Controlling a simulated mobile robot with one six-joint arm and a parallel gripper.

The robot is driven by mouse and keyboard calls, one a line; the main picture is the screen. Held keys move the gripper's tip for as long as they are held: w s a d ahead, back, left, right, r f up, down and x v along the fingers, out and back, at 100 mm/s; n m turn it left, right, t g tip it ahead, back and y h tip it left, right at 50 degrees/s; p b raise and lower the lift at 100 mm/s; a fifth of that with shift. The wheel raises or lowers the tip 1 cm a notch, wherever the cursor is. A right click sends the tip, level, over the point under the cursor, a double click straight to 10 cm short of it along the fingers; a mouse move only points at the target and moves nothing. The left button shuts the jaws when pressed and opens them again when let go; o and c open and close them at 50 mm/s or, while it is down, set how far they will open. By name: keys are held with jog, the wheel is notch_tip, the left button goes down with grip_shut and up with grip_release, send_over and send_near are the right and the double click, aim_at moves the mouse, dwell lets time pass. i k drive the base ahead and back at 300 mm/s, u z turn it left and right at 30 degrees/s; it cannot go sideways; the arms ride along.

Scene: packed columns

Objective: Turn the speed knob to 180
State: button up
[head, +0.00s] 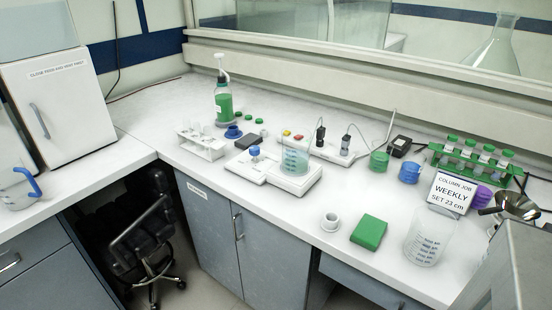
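A white flat device (247,171) sits mid-counter, with a small blue-topped part (255,152) standing on it. Next to it on the right is a white plate-like device (297,186) with a clear graduated beaker (295,160) on top, holding bluish liquid. No dial marked with speed numbers can be read on either, and I cannot tell which part is the speed knob or its setting. My gripper is not in view.
Behind are a white device (335,154) with dark upright parts and a green-liquid bottle (223,103). A tube rack (201,144) stands left. A green block (369,232), white ring (330,221), large beaker (423,240) and sign (451,193) stand front right. A chair (145,235) is below.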

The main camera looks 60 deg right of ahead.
aim_at(254, 151)
jog(key=u, duration=0.45)
jog(key=k, duration=0.15)
jog(key=z, duration=2.25)
jog(key=k, duration=0.85)
jog(key=u, duration=0.2)
jog(key=i, duration=0.85)
